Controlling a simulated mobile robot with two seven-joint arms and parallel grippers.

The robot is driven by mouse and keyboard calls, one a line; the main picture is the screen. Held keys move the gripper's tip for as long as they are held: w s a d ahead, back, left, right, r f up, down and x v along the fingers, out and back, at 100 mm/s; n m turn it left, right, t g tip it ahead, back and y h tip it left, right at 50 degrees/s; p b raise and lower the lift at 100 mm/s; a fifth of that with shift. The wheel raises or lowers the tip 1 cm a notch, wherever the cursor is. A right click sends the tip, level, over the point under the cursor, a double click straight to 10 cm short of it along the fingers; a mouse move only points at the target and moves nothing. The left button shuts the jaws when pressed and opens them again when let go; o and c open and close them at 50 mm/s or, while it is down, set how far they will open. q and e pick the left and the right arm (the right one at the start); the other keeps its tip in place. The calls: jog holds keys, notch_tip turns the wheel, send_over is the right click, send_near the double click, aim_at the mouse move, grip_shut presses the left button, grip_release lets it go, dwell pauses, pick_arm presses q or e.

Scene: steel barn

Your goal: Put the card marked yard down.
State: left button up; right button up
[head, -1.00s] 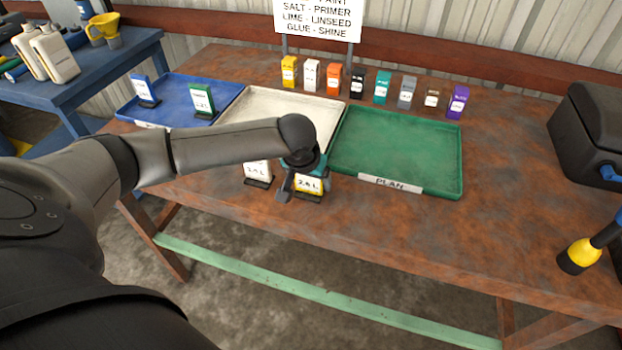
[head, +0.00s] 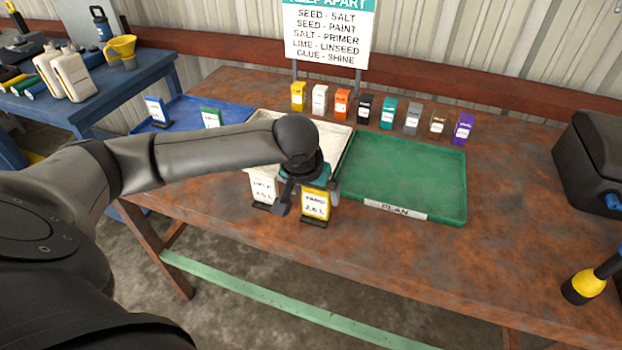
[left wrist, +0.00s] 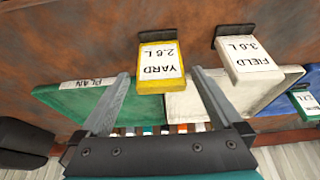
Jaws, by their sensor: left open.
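The card marked yard (head: 316,204) is yellow-edged with a white label reading YARD 2.6 L. It stands upright in a dark foot on the rusty table, near the front edge. My left gripper (head: 307,198) is open just above and behind it. In the left wrist view the yard card (left wrist: 161,68) shows between the spread fingers (left wrist: 160,76), with a gap on each side. A white card marked field (head: 262,189) stands to its left, and it also shows in the left wrist view (left wrist: 249,54). My right gripper is not in view.
A green tray (head: 462,200) labelled PLAN lies to the right, a cream tray (head: 340,130) behind the gripper, and a blue tray (head: 180,103) to the left. Several small coloured boxes (head: 387,113) line the back. A sign (head: 328,35) stands behind them.

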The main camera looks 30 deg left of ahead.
pick_arm(q)
jog(key=shift+p+v, duration=0.35)
jog(key=shift+v, duration=1.75)
